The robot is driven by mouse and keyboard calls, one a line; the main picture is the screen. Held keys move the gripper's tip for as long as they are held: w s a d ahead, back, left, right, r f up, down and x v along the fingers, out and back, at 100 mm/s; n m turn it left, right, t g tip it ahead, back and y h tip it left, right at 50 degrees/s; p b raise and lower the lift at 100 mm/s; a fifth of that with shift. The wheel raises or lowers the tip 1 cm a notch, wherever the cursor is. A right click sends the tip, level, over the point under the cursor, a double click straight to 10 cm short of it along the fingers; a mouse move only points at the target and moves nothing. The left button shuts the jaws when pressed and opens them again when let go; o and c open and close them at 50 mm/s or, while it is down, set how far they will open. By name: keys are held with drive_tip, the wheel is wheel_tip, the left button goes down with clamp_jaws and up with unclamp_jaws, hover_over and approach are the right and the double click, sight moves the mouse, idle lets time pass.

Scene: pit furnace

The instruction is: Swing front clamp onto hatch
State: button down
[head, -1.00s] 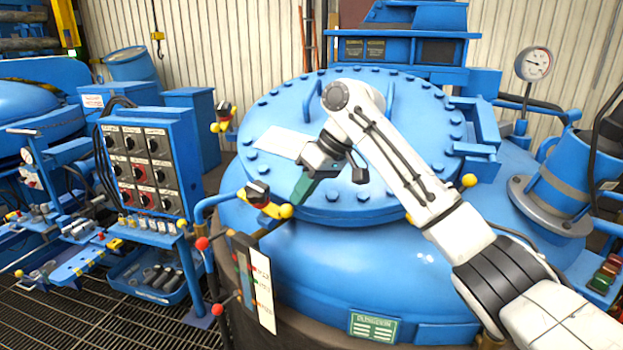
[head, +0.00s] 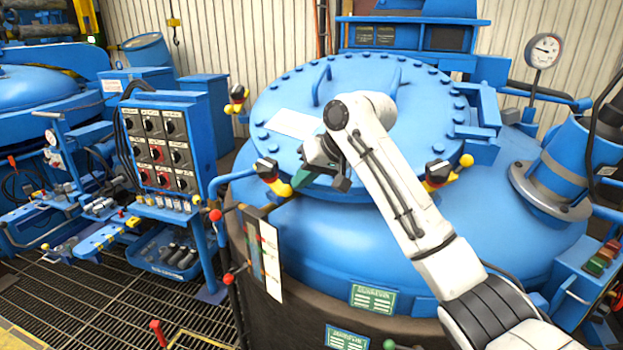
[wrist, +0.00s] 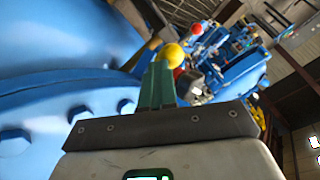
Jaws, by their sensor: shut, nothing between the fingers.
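The hatch (head: 300,92) is a round blue bolted lid on the furnace; its bolted rim also fills the lower left of the wrist view (wrist: 55,110). In the wrist view, a yellow ball (wrist: 173,55) shows just past the shut green fingertips (wrist: 158,72). I cannot tell whether they touch. The gripper body partly covers the hatch's front edge.
Another yellow clamp (head: 437,174) sits at the hatch's right edge, and one (head: 237,97) at its back left. Red-ended levers (head: 215,215) and a panel stand at the front left. A control box (head: 158,150) stands farther left. A pressure gauge (head: 545,51) rises at the back right.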

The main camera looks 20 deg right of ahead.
sight(284, 193)
drive_tip(key=a+m+t, duration=0.1)
drive_tip(key=s+a+f+m+t+h, duration=0.1)
drive_tip(key=a+m, duration=0.1)
drive_tip(key=shift+s+a+f+m, duration=0.15)
drive_tip(key=shift+s+a+m, duration=0.05)
drive_tip(key=shift+m, duration=0.1)
drive_tip(key=w+a+f+m+t+h+b, duration=0.1)
drive_tip(key=a+m+t+h, duration=0.3)
drive_tip(key=a+m, duration=0.4)
drive_tip(key=shift+w+a+f+m+h+b, duration=0.3)
drive_tip(key=shift+w+f+h+b, duration=0.15)
drive_tip(key=shift+h+b, duration=0.2)
drive_tip(key=shift+a, duration=0.1)
